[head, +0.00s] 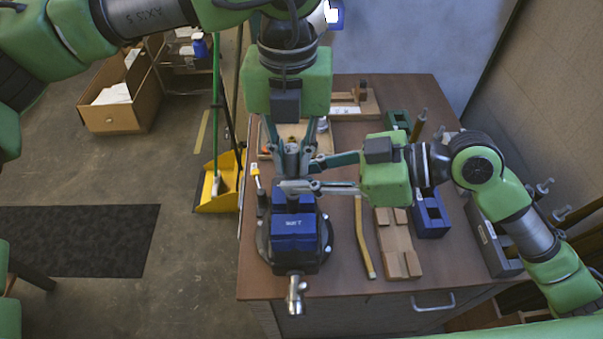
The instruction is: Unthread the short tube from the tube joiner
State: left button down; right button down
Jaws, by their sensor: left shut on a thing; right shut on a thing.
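A small grey upright metal piece, seemingly the short tube (292,154), stands just beyond the blue vise. My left gripper (291,158) reaches down from above with its fingers closed around this piece. My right gripper (294,177) comes in from the right, its fingers shut at about the same spot, a little lower. The tube joiner is mostly hidden by the fingers; it seems to be between the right gripper's tips. The seam between tube and joiner cannot be made out.
The blue vise (295,232) with its metal handle sits at the bench's front left. Right of it lie a thin yellowish strip (364,238), a wooden block fixture (397,243), a blue holder (431,215) and grey racks with rods. A wooden tray (356,106) is at the back.

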pick_arm(q)
jog(key=shift+d+f+n, duration=0.1)
jog(key=shift+n, duration=0.8)
pick_arm(e)
jog(key=shift+a+r, duration=0.15)
jog(key=shift+r, duration=0.2)
pick_arm(q)
jog(key=n, duration=0.5)
jog(key=shift+n, duration=0.9)
jog(key=n, duration=0.4)
jog(key=shift+n, duration=0.3)
jog(key=shift+r, duration=0.65)
pick_arm(e)
jog(key=shift+f, duration=0.25)
pick_arm(q)
jog(key=shift+r, duration=0.45)
